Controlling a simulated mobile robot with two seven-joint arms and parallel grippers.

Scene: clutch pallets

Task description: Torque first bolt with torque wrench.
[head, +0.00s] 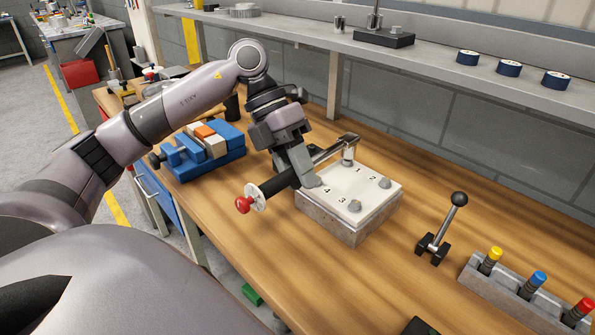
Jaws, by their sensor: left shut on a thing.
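The torque wrench (329,152) has a black grip, a red end knob (243,204) and a metal shaft. My left gripper (296,173) is shut on its black grip, and the wrench lies across above the pallet block. The wrench's head is over the far bolt (348,155) near the printed 1; I cannot tell whether the socket is fully seated. The white-topped metal block (345,228) also carries a bolt (385,182) by the 2 and a bolt (355,206) by the 3. The corner by the 4 is partly hidden by my gripper. My right gripper is not in view.
A blue vise (203,150) stands left of the block. A black-knobbed lever (440,230) and a rack (505,277) with coloured-cap tools are on the right. A shelf (330,45) runs along the back. Bare wood (260,240) lies in front of the block.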

